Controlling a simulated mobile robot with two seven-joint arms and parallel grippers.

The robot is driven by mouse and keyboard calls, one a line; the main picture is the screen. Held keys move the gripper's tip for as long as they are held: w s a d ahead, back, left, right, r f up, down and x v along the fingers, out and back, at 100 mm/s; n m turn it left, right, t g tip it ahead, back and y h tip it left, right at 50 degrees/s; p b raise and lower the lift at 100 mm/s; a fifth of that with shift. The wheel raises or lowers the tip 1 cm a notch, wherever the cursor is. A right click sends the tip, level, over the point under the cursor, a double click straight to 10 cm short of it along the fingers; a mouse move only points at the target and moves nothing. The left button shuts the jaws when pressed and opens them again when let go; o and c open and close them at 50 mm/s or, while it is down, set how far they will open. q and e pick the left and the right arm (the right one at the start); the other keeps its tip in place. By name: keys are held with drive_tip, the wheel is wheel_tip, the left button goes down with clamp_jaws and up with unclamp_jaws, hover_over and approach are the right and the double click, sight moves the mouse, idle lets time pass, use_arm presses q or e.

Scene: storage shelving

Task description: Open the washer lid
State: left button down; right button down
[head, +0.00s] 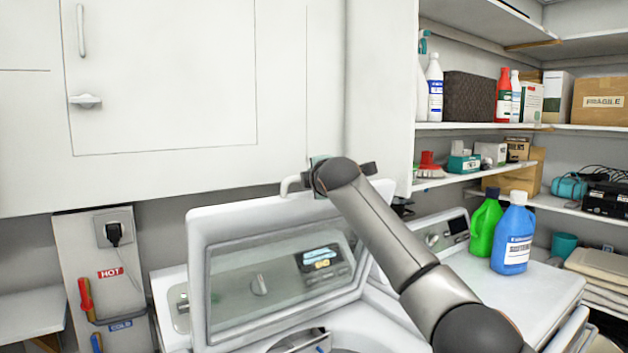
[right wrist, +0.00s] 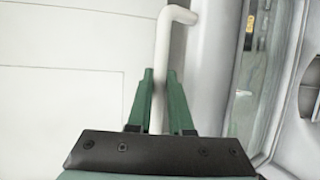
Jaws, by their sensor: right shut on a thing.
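The washer lid (head: 197,285) is a white frame with a glass window, standing raised and tilted up over the washer opening in the head view. A white bent handle (head: 291,184) is at its upper edge. My right gripper (head: 314,177) is at that handle, with its arm reaching in from the lower right. In the right wrist view, the green fingers of my right gripper (right wrist: 160,84) are shut on the white handle (right wrist: 163,50), one on each side. The lid edge (right wrist: 212,60) shows right of it. My left gripper is not in view.
A white wall cabinet (head: 170,90) hangs above and behind the lid. A green bottle (head: 482,230) and a blue bottle (head: 512,240) stand on the machine at right. Stocked shelves (head: 500,127) line the right. An outlet panel (head: 120,270) is at left.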

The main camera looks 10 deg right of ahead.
idle(0.4)
drive_tip(key=c, duration=1.1)
unclamp_jaws()
drive_tip(key=s+r+b, duration=0.2)
drive_tip(key=s+b, duration=0.4)
drive_tip(key=s, duration=0.6)
drive_tip(key=shift+s, duration=0.15)
drive_tip(key=shift+r, duration=0.1)
